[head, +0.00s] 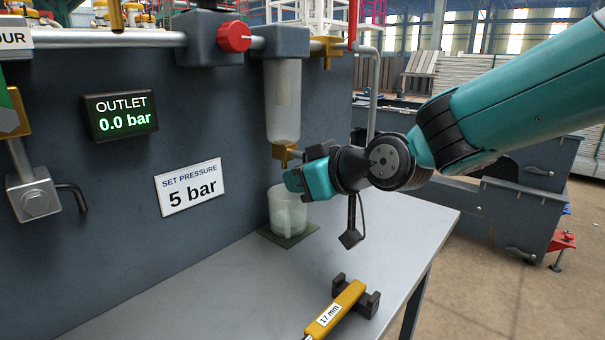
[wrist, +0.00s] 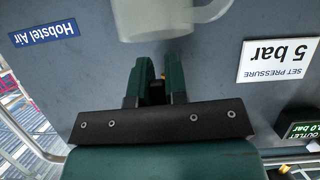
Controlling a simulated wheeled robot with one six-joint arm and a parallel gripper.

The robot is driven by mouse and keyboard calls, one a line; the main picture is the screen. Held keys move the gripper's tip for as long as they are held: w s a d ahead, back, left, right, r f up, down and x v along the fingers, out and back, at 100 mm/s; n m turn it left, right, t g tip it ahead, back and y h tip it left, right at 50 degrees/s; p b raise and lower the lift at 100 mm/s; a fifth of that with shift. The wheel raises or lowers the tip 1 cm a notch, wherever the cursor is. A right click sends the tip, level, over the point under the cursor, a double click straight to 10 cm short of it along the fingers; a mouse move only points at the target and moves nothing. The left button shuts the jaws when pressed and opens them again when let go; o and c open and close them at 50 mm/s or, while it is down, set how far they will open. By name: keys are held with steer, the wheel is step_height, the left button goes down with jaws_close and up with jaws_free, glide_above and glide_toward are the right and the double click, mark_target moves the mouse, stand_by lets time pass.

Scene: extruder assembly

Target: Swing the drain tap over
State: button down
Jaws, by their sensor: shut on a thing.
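The brass drain tap (head: 287,153) hangs under the clear filter bowl (head: 283,100) in the head view. My gripper (head: 291,180) is just below the bowl, at the tap, and shut on it. The gripper body hides the tap's lower part and its lever. In the wrist view the two green fingers of my gripper (wrist: 157,72) are close together with a small speck of yellow between them.
A translucent jug (head: 288,212) stands on a dark mat beneath the tap, close under my gripper; it also shows in the wrist view (wrist: 160,18). A yellow 17 mm wrench (head: 335,308) lies on a black rest at the bench front. The dark panel is just behind.

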steer(key=shift+s+a+m, duration=0.1)
steer(key=shift+m, duration=0.2)
stand_by(0.4)
steer(key=c, duration=1.1)
jaws_free()
steer(key=shift+c, duration=0.2)
steer(key=p+v, duration=0.1)
steer(key=v, duration=1.6)
steer(key=shift+d, duration=0.3)
